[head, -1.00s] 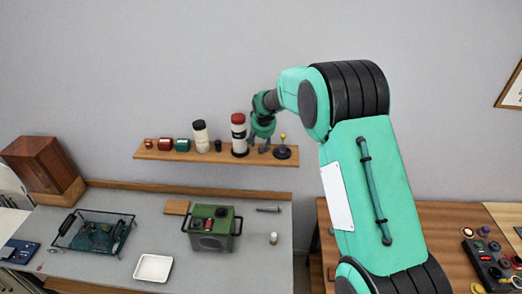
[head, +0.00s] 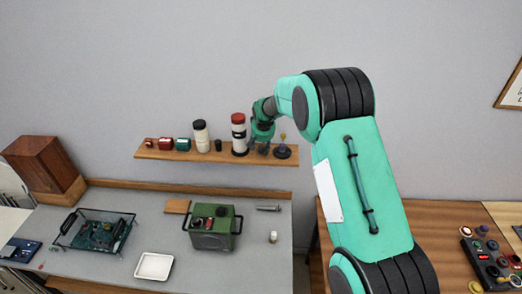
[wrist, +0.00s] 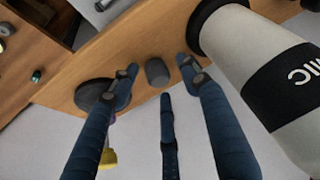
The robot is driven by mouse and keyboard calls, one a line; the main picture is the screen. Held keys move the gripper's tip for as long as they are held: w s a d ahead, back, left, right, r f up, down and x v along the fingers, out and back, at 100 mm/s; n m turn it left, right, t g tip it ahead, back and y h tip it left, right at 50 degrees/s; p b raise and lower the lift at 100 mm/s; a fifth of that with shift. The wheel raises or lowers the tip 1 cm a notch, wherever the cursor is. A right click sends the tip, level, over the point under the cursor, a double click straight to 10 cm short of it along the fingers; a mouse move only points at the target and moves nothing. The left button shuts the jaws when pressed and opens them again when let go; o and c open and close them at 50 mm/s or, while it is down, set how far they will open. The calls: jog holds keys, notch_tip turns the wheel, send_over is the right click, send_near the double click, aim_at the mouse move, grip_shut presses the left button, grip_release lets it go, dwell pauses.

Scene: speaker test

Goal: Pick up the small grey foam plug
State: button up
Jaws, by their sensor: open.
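The small grey foam plug (wrist: 157,72) stands on the wooden shelf (wrist: 68,88) in the wrist view, a short dark grey cylinder. My gripper (wrist: 160,68) is open, with the tips of two fingers on either side of the plug and a third finger below it in the picture. I see no clear contact between fingers and plug. In the head view my gripper (head: 262,147) is at the shelf's right part, between the white bottle with the red cap (head: 239,138) and a dark round base (head: 281,152). There I cannot make out the plug.
In the wrist view the white bottle with a black band (wrist: 256,62) stands close right of my fingers. A dark disc (wrist: 95,92) with a yellow-tipped part lies close left. Several containers fill the shelf's left side. A green case (head: 212,230) stands on the bench below.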

aim_at(261, 147)
jog(key=c, duration=0.7)
jog(key=shift+c, duration=0.2)
jog(key=shift+r, duration=0.1)
jog(key=shift+r+b, duration=0.45)
jog(key=shift+r, duration=0.9)
jog(key=shift+s+r, duration=0.15)
jog(key=shift+r, duration=0.15)
jog(key=s+d+b, duration=0.1)
jog(key=s+d, duration=0.1)
jog(key=s, duration=0.5)
jog(key=s+d+r+b, duration=0.1)
jog(key=s+d+b, duration=0.1)
jog(key=s, duration=0.6)
jog(key=shift+d+r, duration=0.25)
